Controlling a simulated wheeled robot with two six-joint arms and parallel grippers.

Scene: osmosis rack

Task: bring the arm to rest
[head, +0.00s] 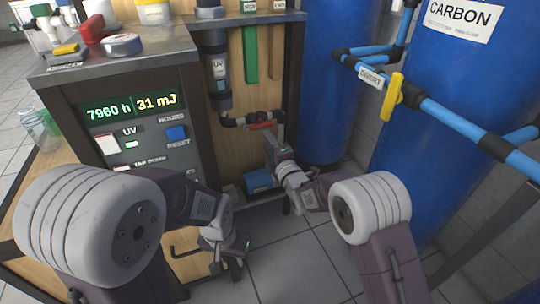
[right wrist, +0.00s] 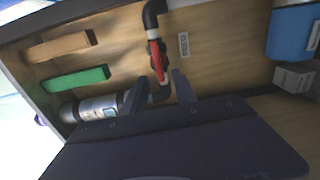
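My right gripper (head: 272,143) is in front of the wooden back panel, just below and right of a red valve handle (head: 260,125). In the right wrist view its two fingers (right wrist: 160,90) are apart with nothing between them. The red handle (right wrist: 155,56) shows beyond the fingertips on a black and white pipe; it appears apart from them. My left gripper (head: 228,268) hangs low over the tiled floor in front of the control cabinet. Its fingers look parted and hold nothing.
The control cabinet (head: 195,78) with a lit display stands left. Blue tanks (head: 325,70) and blue pipes with a yellow handle (head: 391,96) are at right. A UV housing (head: 216,70) hangs above the valve. A blue pump (head: 258,181) sits low behind. Floor in front is clear.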

